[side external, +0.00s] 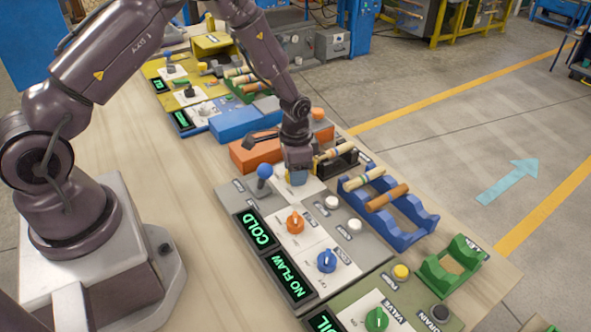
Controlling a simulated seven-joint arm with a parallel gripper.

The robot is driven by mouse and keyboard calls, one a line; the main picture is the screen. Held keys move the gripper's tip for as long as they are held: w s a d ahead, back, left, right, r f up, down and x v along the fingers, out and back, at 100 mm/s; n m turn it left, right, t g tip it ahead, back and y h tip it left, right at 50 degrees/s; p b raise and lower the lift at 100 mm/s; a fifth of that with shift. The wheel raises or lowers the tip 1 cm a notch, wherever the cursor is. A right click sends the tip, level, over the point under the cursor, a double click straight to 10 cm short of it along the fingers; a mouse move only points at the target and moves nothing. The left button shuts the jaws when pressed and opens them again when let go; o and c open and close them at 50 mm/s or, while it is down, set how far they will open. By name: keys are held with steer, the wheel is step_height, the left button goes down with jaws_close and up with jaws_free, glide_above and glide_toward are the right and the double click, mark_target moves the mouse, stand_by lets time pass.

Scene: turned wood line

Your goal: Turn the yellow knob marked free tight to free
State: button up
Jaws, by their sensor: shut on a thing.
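My gripper (297,178) points down over a white plate (313,188) on the grey panel, behind the blue ball-topped lever. Its jaws are shut on a knob there, which they almost wholly hide. I take it for the yellow knob; only a small trace of yellow shows at the fingers. The free and tight marks and the knob's pointer cannot be read in this view.
Close by are a blue ball lever (264,171), an orange knob (295,222), a blue knob (326,261), white buttons (331,202) and an orange block (256,153). A black rack (340,163) and a blue rack (415,222) hold turned wood to the right. Displays read COLD and NO FLAW.

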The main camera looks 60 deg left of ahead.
steer(key=n, duration=0.4)
steer(key=shift+n, duration=0.4)
stand_by(0.4)
steer(key=o, duration=0.9)
step_height(320, 180, up, 13)
